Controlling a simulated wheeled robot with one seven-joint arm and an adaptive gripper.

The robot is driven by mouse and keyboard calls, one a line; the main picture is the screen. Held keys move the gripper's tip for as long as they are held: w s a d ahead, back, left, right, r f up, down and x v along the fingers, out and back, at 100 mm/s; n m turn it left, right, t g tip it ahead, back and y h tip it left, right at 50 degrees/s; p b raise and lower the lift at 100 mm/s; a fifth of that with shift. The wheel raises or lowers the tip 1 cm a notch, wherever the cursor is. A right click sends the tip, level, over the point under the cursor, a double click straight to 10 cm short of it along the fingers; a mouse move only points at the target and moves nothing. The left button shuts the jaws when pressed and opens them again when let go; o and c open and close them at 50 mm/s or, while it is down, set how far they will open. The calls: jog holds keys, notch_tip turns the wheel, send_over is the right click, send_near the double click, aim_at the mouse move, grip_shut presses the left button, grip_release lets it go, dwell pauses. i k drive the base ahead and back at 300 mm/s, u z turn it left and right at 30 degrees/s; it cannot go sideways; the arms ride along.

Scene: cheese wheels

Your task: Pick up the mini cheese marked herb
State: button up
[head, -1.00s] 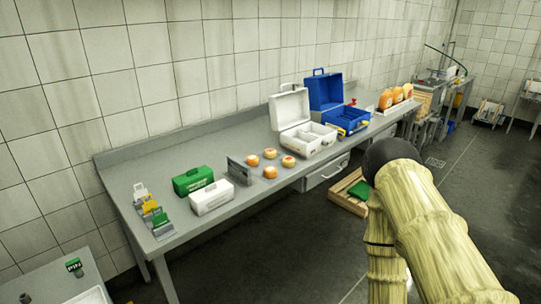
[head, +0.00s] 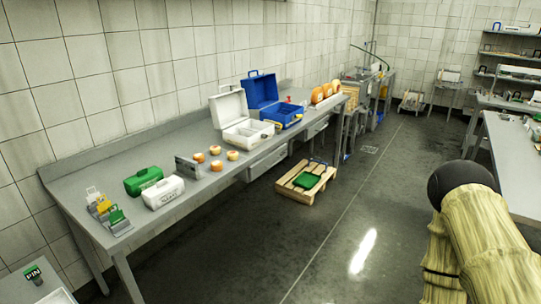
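Several small round mini cheeses, orange with pale tops, sit on the long grey table (head: 221,185) near its middle. One is at the back (head: 198,157), one at the right (head: 232,155), and one at the front (head: 217,166). Their markings are too small to read, so I cannot tell which is the herb one. My arm shows at the lower right, far from the cheeses. My gripper is not in view.
A green box (head: 144,181) and a white box (head: 164,193) stand left of the cheeses, with a grey upright plate (head: 186,167) between. An open white case (head: 243,130) and open blue case (head: 284,115) stand right. A pallet (head: 291,184) lies on the floor; floor in front is clear.

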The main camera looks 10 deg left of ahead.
aim_at(215, 150)
jog(key=z, duration=0.3)
jog(key=i, duration=1.5)
jog(key=u, duration=0.85)
